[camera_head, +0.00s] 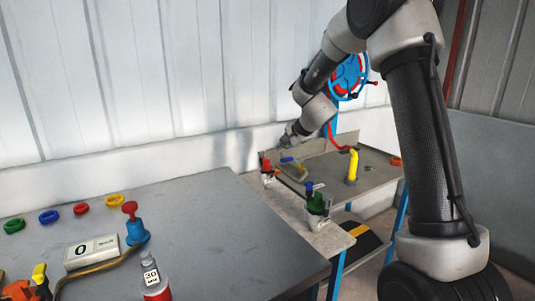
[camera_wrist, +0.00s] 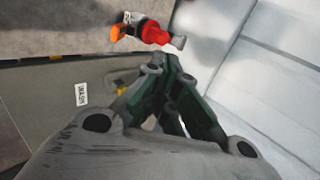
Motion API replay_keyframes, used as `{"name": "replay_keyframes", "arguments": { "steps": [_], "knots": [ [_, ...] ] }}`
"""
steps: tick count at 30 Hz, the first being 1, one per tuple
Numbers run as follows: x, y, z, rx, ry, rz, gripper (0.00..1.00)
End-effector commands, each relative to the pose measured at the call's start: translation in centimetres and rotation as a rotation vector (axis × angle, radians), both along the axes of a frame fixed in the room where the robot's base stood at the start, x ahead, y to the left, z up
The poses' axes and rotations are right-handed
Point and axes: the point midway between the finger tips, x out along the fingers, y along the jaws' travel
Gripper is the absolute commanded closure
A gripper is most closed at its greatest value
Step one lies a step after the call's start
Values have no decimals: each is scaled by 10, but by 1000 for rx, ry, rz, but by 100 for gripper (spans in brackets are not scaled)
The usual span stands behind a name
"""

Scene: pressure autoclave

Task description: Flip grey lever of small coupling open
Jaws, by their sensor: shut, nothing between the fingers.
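A small red coupling (camera_wrist: 150,32) with an orange end and a grey lever-like piece (camera_wrist: 179,42) on its right shows at the top of the wrist view. I take it to be the small coupling; in the head view a red fitting (camera_head: 266,165) stands at the far edge of the pale bench. My gripper (camera_wrist: 170,68) is shut and empty, its fingertips just below the grey piece in the wrist view. I cannot tell whether they touch. In the head view my gripper (camera_head: 287,141) is small, close above the red fitting.
A green fitting with a blue top (camera_head: 317,200) stands nearer on the pale bench (camera_head: 335,239). A yellow post (camera_head: 352,165) rises from the grey surface behind. A blue handwheel (camera_head: 349,76) is by the wall. The grey table (camera_head: 215,240) has clear room at its right.

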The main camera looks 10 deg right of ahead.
Motion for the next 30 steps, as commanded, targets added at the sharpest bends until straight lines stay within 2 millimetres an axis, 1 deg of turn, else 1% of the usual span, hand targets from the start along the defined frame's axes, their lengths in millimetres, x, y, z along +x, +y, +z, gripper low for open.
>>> {"name": "replay_keyframes", "arguments": {
  "steps": [8,13,25,30],
  "knots": [
    [0,1,-2,-1,2,4,100],
    [11,4,-13,-2,5,4,100],
    [68,24,-70,-2,4,6,100],
    [93,32,-70,-4,1,8,100]
  ]
}}
